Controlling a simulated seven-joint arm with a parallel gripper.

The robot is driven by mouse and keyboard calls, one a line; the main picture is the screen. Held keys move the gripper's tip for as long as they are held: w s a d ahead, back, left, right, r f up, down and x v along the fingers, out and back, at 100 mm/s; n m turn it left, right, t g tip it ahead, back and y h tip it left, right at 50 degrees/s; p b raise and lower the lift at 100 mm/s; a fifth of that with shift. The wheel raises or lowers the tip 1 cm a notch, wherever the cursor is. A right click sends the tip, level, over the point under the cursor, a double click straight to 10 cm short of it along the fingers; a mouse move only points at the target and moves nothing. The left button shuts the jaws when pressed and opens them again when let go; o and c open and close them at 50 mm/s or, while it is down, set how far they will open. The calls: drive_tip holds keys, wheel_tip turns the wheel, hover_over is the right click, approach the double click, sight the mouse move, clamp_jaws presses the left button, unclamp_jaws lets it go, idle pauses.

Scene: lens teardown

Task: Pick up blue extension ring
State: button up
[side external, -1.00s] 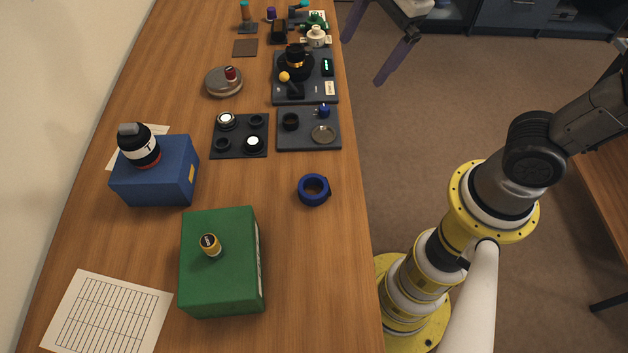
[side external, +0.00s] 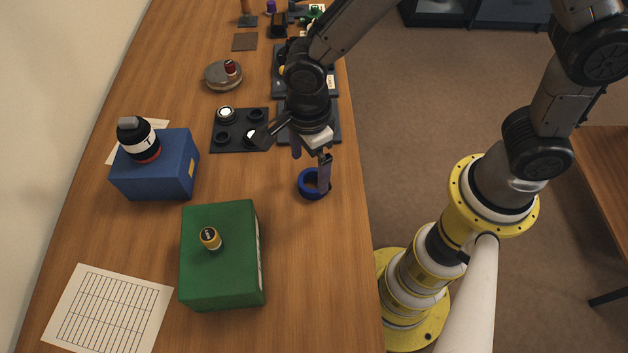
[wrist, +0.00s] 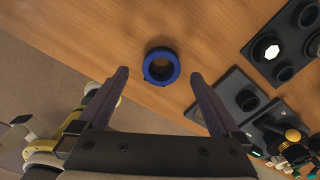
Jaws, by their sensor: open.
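The blue extension ring (side external: 308,187) lies flat on the wooden table near its right edge in the side view. In the wrist view the ring (wrist: 161,52) shows whole, with wood visible through its dark centre. My gripper (side external: 311,168) hangs over the table just above and behind the ring, and one finger covers part of the ring in the side view. In the wrist view my open gripper (wrist: 160,78) has its two fingers wide apart, with the ring beyond the tips and roughly between them. The jaws hold nothing.
A green box (side external: 220,270) with a small yellow-banded cylinder stands in front. A blue box (side external: 160,178) carrying a black bottle stands at left. Dark trays (side external: 230,143) with lens parts lie behind the ring. Bare wood (side external: 255,180) lies left of the ring.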

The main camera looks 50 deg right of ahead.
sight(310, 182)
drive_tip(key=shift+w+d+f, duration=0.1)
drive_tip(key=shift+f, duration=1.45)
drive_tip(key=shift+w+d+f, duration=0.1)
drive_tip(key=shift+f, duration=1.45)
drive_tip(key=c, duration=1.4)
